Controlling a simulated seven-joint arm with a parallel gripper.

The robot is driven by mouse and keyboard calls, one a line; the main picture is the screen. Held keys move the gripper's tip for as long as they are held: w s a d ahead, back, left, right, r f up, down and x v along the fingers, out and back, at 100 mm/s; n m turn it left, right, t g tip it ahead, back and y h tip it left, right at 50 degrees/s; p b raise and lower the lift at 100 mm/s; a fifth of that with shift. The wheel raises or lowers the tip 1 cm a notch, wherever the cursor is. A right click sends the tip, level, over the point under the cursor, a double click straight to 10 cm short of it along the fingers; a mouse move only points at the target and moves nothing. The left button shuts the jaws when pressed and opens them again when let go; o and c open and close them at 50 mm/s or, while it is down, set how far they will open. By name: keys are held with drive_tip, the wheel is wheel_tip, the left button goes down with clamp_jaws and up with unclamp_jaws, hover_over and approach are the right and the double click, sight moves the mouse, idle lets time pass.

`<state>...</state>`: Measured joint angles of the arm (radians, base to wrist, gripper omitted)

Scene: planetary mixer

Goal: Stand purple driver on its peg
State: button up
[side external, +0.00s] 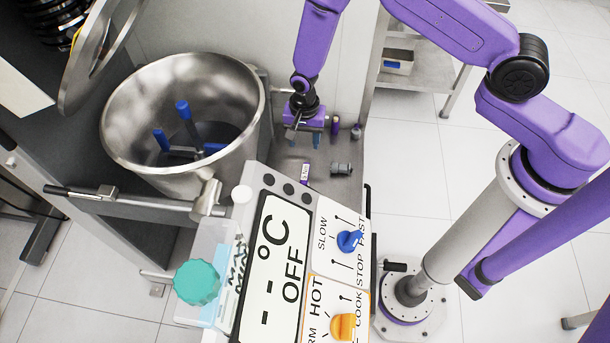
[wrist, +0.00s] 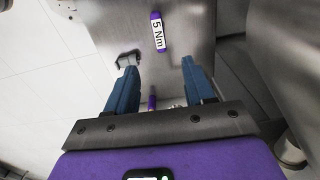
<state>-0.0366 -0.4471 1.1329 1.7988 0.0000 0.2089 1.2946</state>
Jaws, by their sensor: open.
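A purple piece with a white "5 Nm" label (side external: 305,172) lies flat on the metal shelf; it also shows in the wrist view (wrist: 158,32). I cannot tell whether it is the driver or a marker. A slim, dark purple upright piece (side external: 335,126) stands right of my gripper in the side view. A purple piece (wrist: 152,100) shows between the fingers in the wrist view, partly hidden by the gripper. My gripper (side external: 316,142) points down over the shelf, its blue fingers (wrist: 159,85) apart with nothing clasped. A peg is not clearly visible.
A grey fitting (side external: 341,168) sits on the shelf near the label. The large steel bowl (side external: 190,90) is left of my gripper, and the control panel (side external: 290,250) is in front.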

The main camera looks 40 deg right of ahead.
sight(305, 172)
wheel_tip(305, 172, down, 16)
drive_tip(key=shift+s+f, duration=0.15)
clamp_jaws()
idle(0.8)
